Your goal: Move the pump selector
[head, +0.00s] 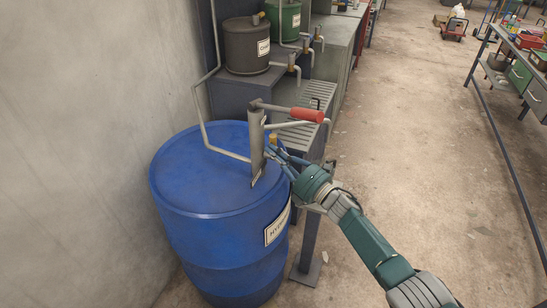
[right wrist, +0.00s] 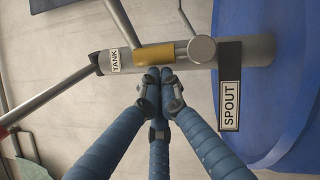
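The pump selector is a small lever with a yellow grip (right wrist: 153,54) and a round grey pivot (right wrist: 202,49), in the right wrist view. It lies along the grey pump body (right wrist: 250,50), its grip pointing toward the TANK label (right wrist: 115,61). The SPOUT label (right wrist: 230,92) is beside the pivot. In the head view the yellow grip (head: 273,139) is on the pump's right side. My right gripper (right wrist: 165,80) has its blue fingertips drawn together just below the grip; I cannot tell if they touch it. It also shows in the head view (head: 271,152). My left gripper is not in view.
The pump stands on a blue drum (head: 205,178) against the wall. A red-handled crank (head: 306,115) and bent pipes extend near my right gripper. A dark drum (head: 244,50) and a green drum (head: 283,18) stand behind. The floor to the right (head: 420,150) is clear.

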